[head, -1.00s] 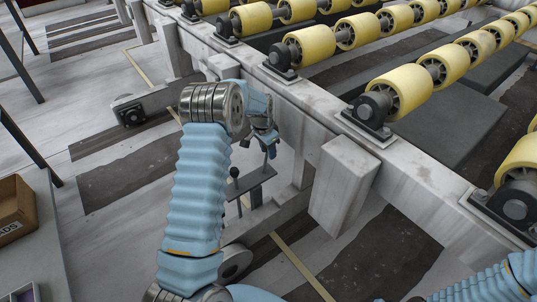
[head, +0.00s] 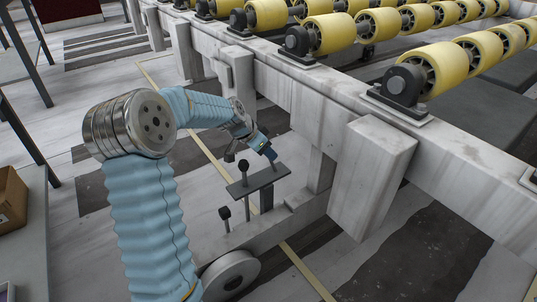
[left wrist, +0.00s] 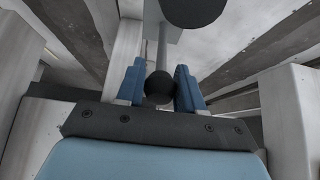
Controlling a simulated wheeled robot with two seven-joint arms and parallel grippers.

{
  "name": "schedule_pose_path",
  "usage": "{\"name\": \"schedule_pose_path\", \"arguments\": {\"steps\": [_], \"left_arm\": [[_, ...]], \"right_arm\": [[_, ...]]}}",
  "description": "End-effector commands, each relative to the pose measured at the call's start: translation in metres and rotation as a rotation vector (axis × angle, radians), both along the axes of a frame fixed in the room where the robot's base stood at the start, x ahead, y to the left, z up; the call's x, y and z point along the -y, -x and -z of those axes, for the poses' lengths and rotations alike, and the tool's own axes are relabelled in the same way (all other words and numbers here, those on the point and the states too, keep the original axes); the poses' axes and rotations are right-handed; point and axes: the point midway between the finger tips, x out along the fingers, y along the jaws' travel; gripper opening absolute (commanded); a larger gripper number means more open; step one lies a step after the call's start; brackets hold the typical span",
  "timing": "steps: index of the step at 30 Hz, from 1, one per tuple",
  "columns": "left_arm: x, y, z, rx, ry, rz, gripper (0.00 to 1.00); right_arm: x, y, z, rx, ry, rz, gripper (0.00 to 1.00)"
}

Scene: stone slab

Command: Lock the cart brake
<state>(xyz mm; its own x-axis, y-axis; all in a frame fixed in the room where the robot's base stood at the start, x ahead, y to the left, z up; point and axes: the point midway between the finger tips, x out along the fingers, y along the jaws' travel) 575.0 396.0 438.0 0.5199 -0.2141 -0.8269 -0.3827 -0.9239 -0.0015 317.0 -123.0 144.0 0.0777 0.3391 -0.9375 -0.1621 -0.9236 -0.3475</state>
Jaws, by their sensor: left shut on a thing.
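My left gripper (head: 268,150) reaches down beside the stone frame, with blue fingertips at the top of a thin upright lever (head: 274,167). In the left wrist view its two fingers (left wrist: 160,88) close on both sides of the lever's black ball knob (left wrist: 159,87), and a grey stem runs away from it. The lever rises at a small dark plate (head: 243,186). A second black knob (head: 243,166) stands on a stem at this plate, and a third black knob (head: 224,212) stands lower and nearer. I cannot tell which one is the brake. My right gripper is not in view.
A stone frame (head: 310,95) with yellow rollers (head: 325,33) runs along the right. A stone block (head: 371,165) juts out right of the levers. A grey wheel (head: 231,275) sits below. A cardboard box (head: 10,198) stands at the left edge.

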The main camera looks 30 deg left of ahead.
Motion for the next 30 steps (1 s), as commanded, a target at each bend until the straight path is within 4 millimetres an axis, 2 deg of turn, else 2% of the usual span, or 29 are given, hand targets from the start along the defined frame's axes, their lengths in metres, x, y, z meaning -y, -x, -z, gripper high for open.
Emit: {"name": "schedule_pose_path", "arguments": {"steps": [12, 13, 16, 26, 30], "left_arm": [[-0.001, 0.003, 0.002, -0.009, 0.0, 0.0, 0.0], [-0.001, 0.003, 0.002, -0.009, 0.0, 0.0, 0.41], [-0.001, 0.002, 0.002, -0.008, 0.0, -0.001, 0.56], [-0.001, 0.002, -0.001, -0.004, 0.0, 0.0, 0.57], [-0.005, 0.011, -0.016, -0.002, -0.001, -0.003, 0.57]], "right_arm": [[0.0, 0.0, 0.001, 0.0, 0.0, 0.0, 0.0], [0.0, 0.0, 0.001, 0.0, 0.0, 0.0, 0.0], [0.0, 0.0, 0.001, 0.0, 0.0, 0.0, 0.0], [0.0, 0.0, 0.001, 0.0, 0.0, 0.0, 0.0], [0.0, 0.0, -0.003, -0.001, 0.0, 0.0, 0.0]]}}
